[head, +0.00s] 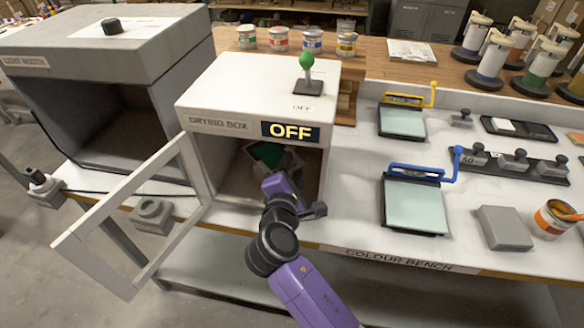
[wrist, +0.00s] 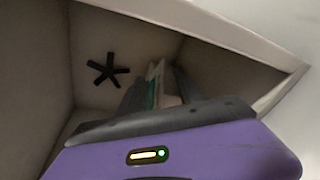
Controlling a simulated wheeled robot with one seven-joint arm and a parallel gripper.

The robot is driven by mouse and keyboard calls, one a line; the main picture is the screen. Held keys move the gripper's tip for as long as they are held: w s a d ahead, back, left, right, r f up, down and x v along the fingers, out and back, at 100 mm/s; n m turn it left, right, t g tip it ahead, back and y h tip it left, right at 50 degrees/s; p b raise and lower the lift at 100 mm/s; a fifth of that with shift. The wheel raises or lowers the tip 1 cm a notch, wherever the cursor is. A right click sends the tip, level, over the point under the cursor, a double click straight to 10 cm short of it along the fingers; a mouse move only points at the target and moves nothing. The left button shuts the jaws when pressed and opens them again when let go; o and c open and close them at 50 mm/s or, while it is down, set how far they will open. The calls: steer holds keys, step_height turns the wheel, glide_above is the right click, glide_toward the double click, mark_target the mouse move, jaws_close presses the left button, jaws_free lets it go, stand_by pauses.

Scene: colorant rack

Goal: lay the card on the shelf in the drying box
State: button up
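The drying box (head: 221,125) stands on the bench with its front door (head: 125,225) swung open to the left. My arm reaches through the opening, and my gripper (head: 276,165) is inside. A green card (head: 266,154) shows at the gripper's end, tilted, partly hidden by the gripper. In the wrist view, the card (wrist: 154,85) stands nearly edge-on between the dark fingers of my gripper (wrist: 158,92), which appear shut on it. The shelf cannot be clearly made out behind the gripper. A dark fan-like star (wrist: 108,70) is on the inner wall.
A green-knobbed lever (head: 306,68) and an OFF sign (head: 290,132) are on the box. The light booth (head: 100,50) stands left. Two glass-topped plates (head: 414,205) with handles lie right. The box's side walls and top edge (wrist: 230,30) closely surround my gripper.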

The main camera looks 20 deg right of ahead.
steer(key=shift+s+a, duration=0.1)
steer(key=b+v, duration=0.1)
steer(key=v, duration=0.6)
steer(key=shift+s+a, duration=0.15)
steer(key=shift+s, duration=0.15)
stand_by(0.5)
